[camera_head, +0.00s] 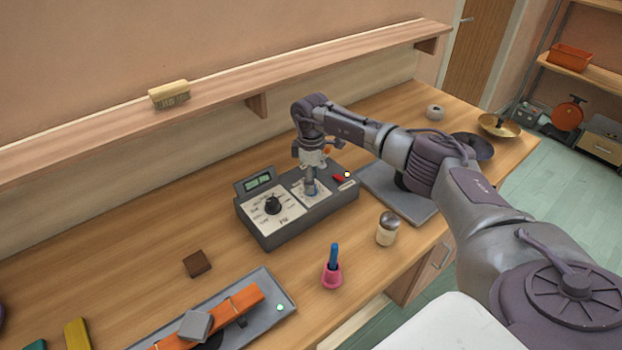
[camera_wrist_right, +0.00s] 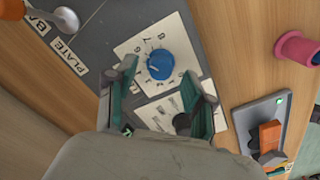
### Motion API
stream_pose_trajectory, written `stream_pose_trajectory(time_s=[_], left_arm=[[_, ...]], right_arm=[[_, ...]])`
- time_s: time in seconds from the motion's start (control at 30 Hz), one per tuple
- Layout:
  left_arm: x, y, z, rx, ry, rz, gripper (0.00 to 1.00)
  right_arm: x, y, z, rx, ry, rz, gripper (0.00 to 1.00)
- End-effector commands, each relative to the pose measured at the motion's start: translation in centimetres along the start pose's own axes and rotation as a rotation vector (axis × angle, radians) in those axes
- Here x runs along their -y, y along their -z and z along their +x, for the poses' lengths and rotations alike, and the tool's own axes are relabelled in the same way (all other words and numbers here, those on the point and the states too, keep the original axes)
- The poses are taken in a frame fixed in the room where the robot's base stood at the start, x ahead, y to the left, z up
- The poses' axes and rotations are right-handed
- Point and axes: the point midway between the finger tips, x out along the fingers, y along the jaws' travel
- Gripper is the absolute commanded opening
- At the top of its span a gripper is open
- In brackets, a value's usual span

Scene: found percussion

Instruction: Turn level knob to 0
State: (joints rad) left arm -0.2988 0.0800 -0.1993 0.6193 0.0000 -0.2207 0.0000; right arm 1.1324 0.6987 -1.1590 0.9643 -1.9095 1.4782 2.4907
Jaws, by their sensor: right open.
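A dark grey control box (camera_head: 300,230) with a small display (camera_head: 258,183) stands on the wooden bench. Its left white dial carries a black knob (camera_head: 272,204); the dark knob (camera_wrist_right: 182,122) is partly hidden by my gripper in the wrist view. A blue knob (camera_wrist_right: 160,64) sits on the other numbered white dial (camera_wrist_right: 130,46). A pale mark shows on its top; which number it faces is unclear. My right gripper (camera_head: 311,190) is over this dial, pointing down. In the wrist view its open fingers (camera_wrist_right: 160,76) are on either side of the blue knob, apparently not touching it.
A pink spool holder (camera_head: 332,276) and a shaker (camera_head: 387,229) stand in front of the box. A grey tray with an orange strap (camera_head: 240,304) lies front left, near a brown block (camera_head: 197,263). A wall shelf (camera_head: 220,92) runs behind.

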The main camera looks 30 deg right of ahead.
Motion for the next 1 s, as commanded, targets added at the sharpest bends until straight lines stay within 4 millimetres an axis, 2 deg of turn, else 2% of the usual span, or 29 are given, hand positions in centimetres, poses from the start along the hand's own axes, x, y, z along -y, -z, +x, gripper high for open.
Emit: stream_pose_trajectory(time_s=[0.03, 0.13, 0.47, 0.77, 0.8, 1.0], left_arm=[[0.1, 0.8, -0.2, -0.012, 0.001, 0.000, 0.40], [0.1, 1.3, -0.3, -0.020, 0.001, 0.000, 0.40], [-0.1, 0.1, -0.3, -0.002, -0.001, 0.001, 0.40], [-0.1, -0.2, -0.3, 0.003, -0.001, 0.001, 0.40], [-0.1, -0.2, -0.3, 0.003, -0.002, 0.001, 0.40], [-0.1, -0.2, -0.3, 0.003, -0.002, 0.001, 0.40]], right_arm=[[0.0, 0.0, 0.5, 0.001, 0.001, 0.001, 0.53], [0.0, 0.0, 1.2, 0.001, 0.000, 0.000, 0.53], [0.0, 0.0, 1.5, -0.001, -0.001, -0.001, 0.53], [0.0, 0.0, 1.5, -0.001, -0.001, -0.001, 0.03], [0.0, 0.0, 1.5, -0.001, -0.001, -0.001, 0.00], [0.0, 0.0, 1.5, -0.001, -0.001, -0.009, 0.00]])
